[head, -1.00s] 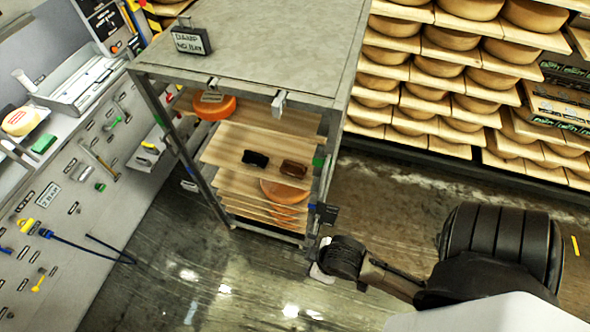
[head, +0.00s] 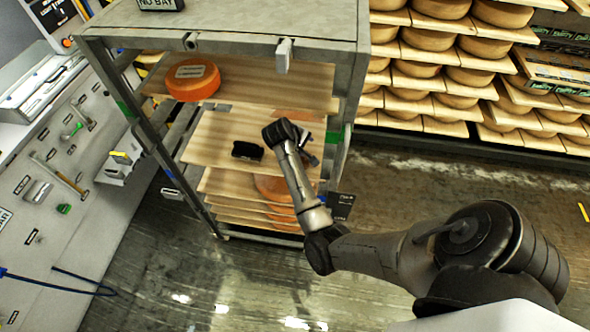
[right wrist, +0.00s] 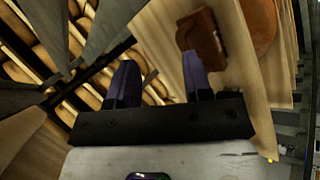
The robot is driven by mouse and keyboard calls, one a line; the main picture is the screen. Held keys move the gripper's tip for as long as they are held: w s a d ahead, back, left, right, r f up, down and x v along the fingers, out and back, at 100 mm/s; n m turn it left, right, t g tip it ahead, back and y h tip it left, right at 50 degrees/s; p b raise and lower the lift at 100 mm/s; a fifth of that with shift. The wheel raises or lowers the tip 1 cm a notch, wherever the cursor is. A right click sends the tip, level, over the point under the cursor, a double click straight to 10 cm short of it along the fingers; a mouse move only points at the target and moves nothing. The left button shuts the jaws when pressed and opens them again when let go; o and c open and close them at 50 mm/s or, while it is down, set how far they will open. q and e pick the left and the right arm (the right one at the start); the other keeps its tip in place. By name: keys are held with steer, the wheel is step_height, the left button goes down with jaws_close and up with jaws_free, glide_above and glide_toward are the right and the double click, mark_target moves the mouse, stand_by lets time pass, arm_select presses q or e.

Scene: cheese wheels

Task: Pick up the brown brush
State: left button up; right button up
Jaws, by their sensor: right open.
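The brown brush (right wrist: 203,38) lies on a wooden shelf board in the right wrist view. It is just beyond the right-hand finger of my right gripper (right wrist: 159,72), which hides part of its lower end. The gripper is open, with nothing between its two fingers. I cannot tell whether the finger touches the brush. In the head view, my right arm reaches into the rack and its wrist end covers the brown brush there. A black brush (head: 247,150) lies on the same board, left of my wrist. My left gripper is not in view.
The metal rack (head: 355,85) has a post close to the right of my wrist. An orange cheese wheel (head: 193,80) sits on the board above; a cut wheel (head: 270,188) lies below. A tool wall stands left, and cheese shelves stand behind.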

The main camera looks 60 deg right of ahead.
steer(key=w+f+n+g+y+b, duration=0.1)
steer(key=w+f+g+y+b, duration=0.1)
steer(key=w+f+b, duration=0.45)
steer(key=w+a+n+y+b, duration=0.2)
steer(key=w+a+n+b, duration=0.25)
steer(key=w, duration=0.35)
steer(key=s+d, duration=0.4)
steer(key=s, duration=0.1)
steer(key=s+d, duration=0.3)
steer(key=shift+s+r+b, duration=0.1)
steer(key=shift+r+b, duration=0.1)
steer(key=shift+b, duration=0.15)
steer(key=shift+b+x, duration=0.5)
steer(key=shift+x, duration=2.05)
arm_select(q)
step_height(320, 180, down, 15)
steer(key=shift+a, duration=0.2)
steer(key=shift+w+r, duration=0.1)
arm_select(e)
steer(key=shift+c, duration=0.2)
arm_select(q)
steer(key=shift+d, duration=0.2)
arm_select(e)
jaws_close()
